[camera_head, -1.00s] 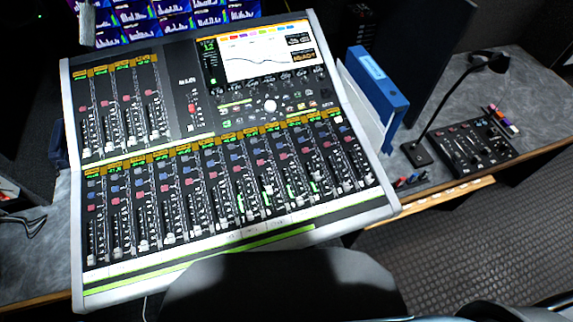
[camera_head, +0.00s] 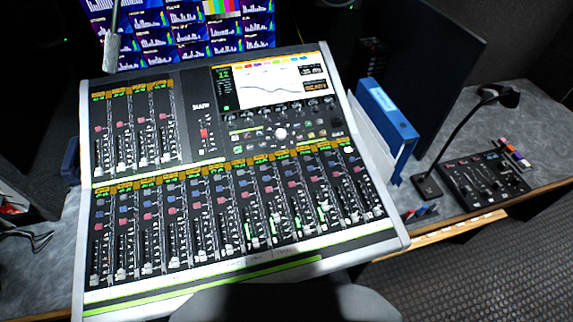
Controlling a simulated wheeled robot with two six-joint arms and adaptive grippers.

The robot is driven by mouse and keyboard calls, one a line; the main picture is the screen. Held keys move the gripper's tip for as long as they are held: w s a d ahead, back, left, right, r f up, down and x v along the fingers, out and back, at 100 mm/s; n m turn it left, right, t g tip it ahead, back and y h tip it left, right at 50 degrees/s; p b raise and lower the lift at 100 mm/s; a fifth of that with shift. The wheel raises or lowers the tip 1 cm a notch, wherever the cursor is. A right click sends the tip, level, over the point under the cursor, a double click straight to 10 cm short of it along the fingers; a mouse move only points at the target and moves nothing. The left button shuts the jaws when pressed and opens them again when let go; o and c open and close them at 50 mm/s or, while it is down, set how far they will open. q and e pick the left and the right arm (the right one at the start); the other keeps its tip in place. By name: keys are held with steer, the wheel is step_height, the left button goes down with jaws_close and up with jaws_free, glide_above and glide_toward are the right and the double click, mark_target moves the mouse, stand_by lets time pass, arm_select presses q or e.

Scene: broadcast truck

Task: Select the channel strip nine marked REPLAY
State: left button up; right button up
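The mixing console (camera_head: 398,232) fills the middle of the head view, tilted slightly. Its lower bank is a row of channel strips, each with an orange label, coloured buttons and a fader (camera_head: 147,252). The orange label row (camera_head: 195,170) runs along the top of this bank. The label text is too small to read, so I cannot tell which strip is marked REPLAY. A shorter bank (camera_head: 135,130) sits at the upper left. The console screen (camera_head: 270,85) is lit and shows a curve. Neither of my grippers is in view.
A blue binder (camera_head: 385,112) stands against the console's right side. A gooseneck lamp (camera_head: 428,187) and a small control box (camera_head: 485,180) stand on the grey desk to the right. Monitors (camera_head: 180,35) are behind. A grey-headed stalk (camera_head: 112,52) hangs at the console's upper left corner.

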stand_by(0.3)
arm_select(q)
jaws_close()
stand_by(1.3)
